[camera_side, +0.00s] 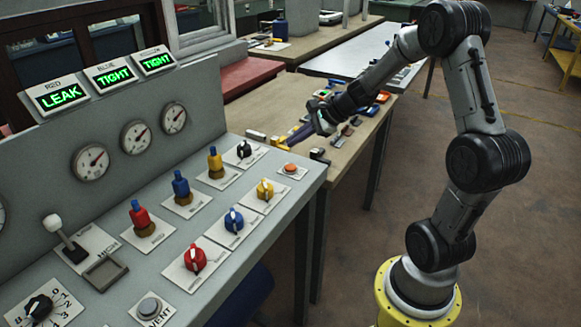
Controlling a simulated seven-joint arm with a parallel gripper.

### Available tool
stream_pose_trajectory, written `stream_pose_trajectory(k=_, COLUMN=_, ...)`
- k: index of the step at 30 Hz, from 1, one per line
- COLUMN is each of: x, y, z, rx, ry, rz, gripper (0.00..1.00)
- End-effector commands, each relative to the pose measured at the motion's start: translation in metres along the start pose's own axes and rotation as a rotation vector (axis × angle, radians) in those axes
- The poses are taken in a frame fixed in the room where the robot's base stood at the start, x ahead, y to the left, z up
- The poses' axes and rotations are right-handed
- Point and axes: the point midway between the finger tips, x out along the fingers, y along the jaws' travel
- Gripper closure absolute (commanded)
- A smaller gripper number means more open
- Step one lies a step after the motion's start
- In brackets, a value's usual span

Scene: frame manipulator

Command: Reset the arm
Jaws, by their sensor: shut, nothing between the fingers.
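My gripper (322,118) is at the end of my arm, in the upper middle of the side view. It is shut and empty, held in the air beyond the right end of the control panel (275,215). A workbench with small items shows behind and below it. My arm bends up from its yellow base, over, and down to the left. The gripper looks apart from the panel's knobs and levers. The fingertips are small and dark here, so fine detail is hard to make out.
The panel carries red (195,258), blue (234,220) and yellow (265,190) knobs, bottle-shaped pieces, a white-tipped lever (62,235) and gauges. Three displays read LEAK (61,96), TIGHT (111,75) and TIGHT (157,62). The wooden workbench (262,103) holds small items. Open floor lies right.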

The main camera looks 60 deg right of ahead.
Motion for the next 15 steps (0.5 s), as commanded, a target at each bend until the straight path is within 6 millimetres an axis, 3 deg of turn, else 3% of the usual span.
stream_pose_trajectory(k=11, x=0.000, y=0.000, z=0.000, rx=0.000, ry=0.000, rz=0.001, gripper=1.00)
stream_pose_trajectory(k=14, x=0.003, y=0.002, z=0.010, rx=-0.020, ry=-0.012, rz=0.008, gripper=1.00)
stream_pose_trajectory(k=15, x=0.003, y=0.000, z=0.022, rx=-0.044, ry=-0.024, rz=0.005, gripper=1.00)
